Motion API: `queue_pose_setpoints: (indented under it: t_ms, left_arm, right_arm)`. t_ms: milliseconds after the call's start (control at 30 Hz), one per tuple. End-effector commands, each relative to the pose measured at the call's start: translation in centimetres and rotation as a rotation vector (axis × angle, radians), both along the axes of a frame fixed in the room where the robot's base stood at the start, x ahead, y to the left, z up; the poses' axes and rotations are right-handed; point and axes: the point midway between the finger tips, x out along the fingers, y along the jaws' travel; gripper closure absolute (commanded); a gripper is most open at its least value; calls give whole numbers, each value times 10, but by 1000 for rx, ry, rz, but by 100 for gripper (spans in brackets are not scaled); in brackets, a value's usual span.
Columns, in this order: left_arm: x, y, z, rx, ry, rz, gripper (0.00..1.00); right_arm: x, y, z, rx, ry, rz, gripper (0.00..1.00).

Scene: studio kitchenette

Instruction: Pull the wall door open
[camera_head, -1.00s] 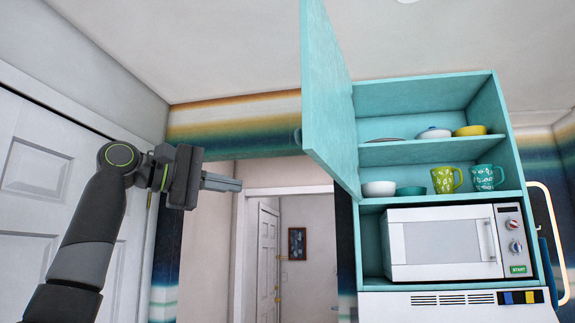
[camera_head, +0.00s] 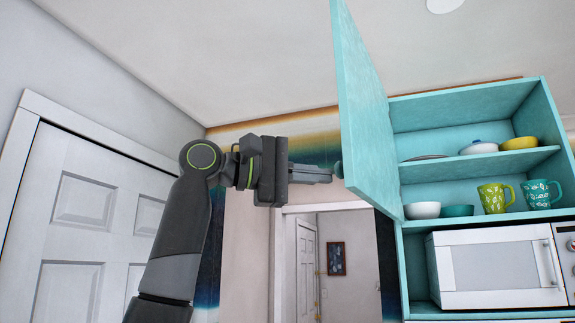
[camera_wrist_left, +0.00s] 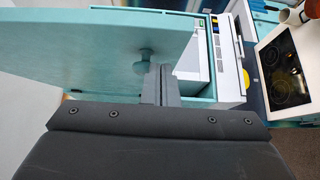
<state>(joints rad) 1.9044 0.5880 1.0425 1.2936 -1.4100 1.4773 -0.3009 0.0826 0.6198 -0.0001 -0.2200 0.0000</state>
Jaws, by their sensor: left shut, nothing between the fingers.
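The teal wall door (camera_head: 370,115) of the wall cabinet (camera_head: 470,105) stands open, swung out toward me on its left side. The cabinet's shelves show to its right. A round teal knob (camera_head: 338,169) sits on the door's outer face, low down. My left gripper (camera_head: 325,173) is shut and empty, its fingertips at the knob in the head view. In the left wrist view the fingers (camera_wrist_left: 161,85) are together just beside the knob (camera_wrist_left: 146,63), under the door (camera_wrist_left: 85,52); I cannot tell whether they touch it. My right gripper is not in view.
Bowls and two mugs (camera_head: 495,198) stand on the cabinet shelves above a white microwave (camera_head: 495,268). A white panelled door (camera_head: 85,215) is at the left, and an open doorway (camera_head: 330,255) is behind my arm. A dark cooktop (camera_wrist_left: 285,75) shows in the left wrist view.

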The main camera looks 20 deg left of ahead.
Motion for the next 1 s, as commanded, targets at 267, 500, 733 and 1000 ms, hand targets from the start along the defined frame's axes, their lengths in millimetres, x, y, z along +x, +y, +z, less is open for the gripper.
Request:
queue_pose_setpoints:
  t_ms: [267, 500, 733, 1000]
  left_arm:
    - [-3, -22, -1, -1, 1, 0, 100]
    - [-4, -23, -1, -1, 2, 1, 100]
    - [-6, -36, -2, -1, 1, -3, 100]
    - [-16, -105, -1, 0, 1, -5, 100]
  right_arm:
    - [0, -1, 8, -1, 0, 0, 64]
    - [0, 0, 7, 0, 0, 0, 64]
    - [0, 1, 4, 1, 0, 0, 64]
    - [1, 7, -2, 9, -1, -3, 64]
